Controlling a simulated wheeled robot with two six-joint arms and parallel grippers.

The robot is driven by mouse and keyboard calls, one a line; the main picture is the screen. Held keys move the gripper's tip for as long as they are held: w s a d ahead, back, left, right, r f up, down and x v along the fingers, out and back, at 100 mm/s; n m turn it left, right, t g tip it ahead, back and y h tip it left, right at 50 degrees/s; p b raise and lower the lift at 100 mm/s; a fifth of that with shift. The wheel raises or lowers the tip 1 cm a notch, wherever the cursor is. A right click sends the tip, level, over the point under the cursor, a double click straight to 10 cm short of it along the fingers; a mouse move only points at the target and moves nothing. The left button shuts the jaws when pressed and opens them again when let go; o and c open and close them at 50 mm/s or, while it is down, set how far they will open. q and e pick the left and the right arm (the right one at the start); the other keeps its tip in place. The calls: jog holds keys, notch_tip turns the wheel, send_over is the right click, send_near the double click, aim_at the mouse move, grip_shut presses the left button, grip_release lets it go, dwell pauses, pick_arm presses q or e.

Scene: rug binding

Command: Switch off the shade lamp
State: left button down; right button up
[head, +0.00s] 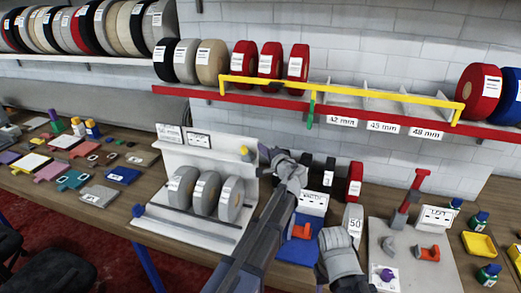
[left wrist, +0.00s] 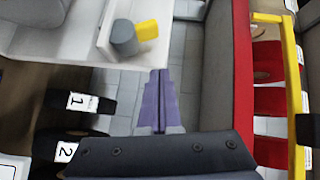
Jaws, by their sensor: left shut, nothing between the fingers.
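No part is plainly marked as the shade lamp; the likeliest is the white stand (head: 168,155) holding several grey rolls on the bench. A yellow tab (head: 245,150) shows at its right upper end. In the left wrist view this yellow tab (left wrist: 147,30) sits on a dark grey round knob (left wrist: 124,38) on a white ledge. I cannot tell whether a lamp is lit. My left gripper (head: 265,153) is just right of the tab; in the left wrist view its purple fingers (left wrist: 160,98) are shut, empty and apart from the knob. My right gripper (head: 335,240) shows partly, fingers unclear.
A red shelf (head: 380,118) with a yellow rail (head: 350,92) and rolls runs above. Right of my left arm stand numbered rolls, a blue tray (head: 300,250) and a grey board (head: 440,265) with a red tool. Coloured samples cover the bench's left.

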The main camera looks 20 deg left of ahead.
pick_arm(q)
jog(key=r+p+v, duration=0.1)
jog(key=p+v, duration=0.1)
jog(key=v, duration=0.8)
jog(key=shift+a+r, duration=0.3)
jog(key=shift+a, duration=0.1)
